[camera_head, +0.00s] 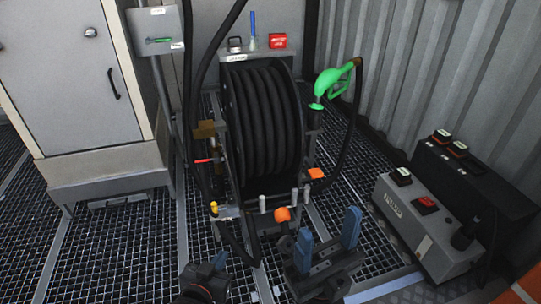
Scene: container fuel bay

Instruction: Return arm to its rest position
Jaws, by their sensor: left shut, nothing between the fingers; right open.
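My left gripper (219,261) is at the bottom of the head view, left of centre. Most of both arms is out of view.
A green fuel nozzle (331,80) stands right of the reel. A grey control box (415,225) with red and white switches is on the right. A grey cabinet (75,85) stands at the left. Open grating floor (110,240) lies at lower left.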

